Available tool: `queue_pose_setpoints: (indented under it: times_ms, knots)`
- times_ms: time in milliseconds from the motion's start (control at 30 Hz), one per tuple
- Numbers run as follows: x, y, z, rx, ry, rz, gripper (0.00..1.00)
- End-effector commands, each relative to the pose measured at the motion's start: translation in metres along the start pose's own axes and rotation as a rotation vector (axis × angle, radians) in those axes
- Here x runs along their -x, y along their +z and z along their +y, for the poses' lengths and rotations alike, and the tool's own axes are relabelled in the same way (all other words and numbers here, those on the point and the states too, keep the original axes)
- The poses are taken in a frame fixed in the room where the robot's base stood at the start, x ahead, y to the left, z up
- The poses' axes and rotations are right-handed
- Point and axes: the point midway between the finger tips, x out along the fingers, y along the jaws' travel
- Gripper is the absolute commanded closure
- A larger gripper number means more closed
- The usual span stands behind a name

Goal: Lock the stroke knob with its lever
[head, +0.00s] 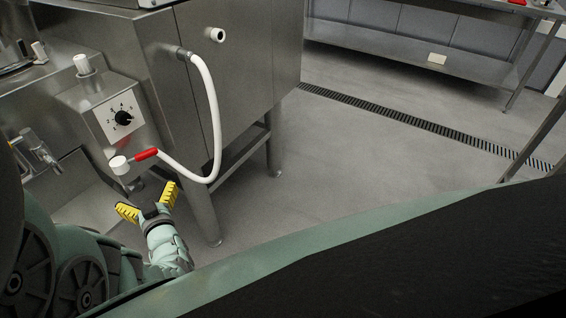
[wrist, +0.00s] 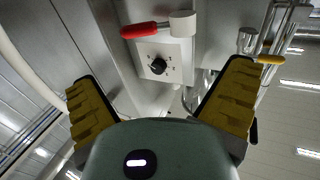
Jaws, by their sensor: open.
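The black stroke knob (head: 123,118) sits on a white numbered dial plate on the front of a steel box. It also shows in the wrist view (wrist: 157,67). The lever with a red grip (head: 146,154) sits below the dial, its white round hub (head: 118,164) at its left end. In the wrist view the red grip (wrist: 139,30) points left from the white hub (wrist: 183,24). My gripper (head: 147,200), with yellow ribbed fingers, is open and empty, below the lever and apart from it. In the wrist view the gripper (wrist: 163,100) has its fingers spread wide.
A white hose (head: 213,110) loops from the steel machine (head: 245,60) down beside the lever. A machine leg (head: 203,212) stands right of my gripper. Pipe fittings (head: 38,150) are at the left. The floor to the right is clear, with a drain grate (head: 400,119).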

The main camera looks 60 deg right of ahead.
Motion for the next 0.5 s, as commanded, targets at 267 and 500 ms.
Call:
queue_pose_setpoints:
  times_ms: [267,500]
  knots:
    - [-0.034,0.002,0.002,0.001,0.004,-0.002,0.0]
    - [-0.034,0.001,0.001,0.001,0.003,-0.003,0.0]
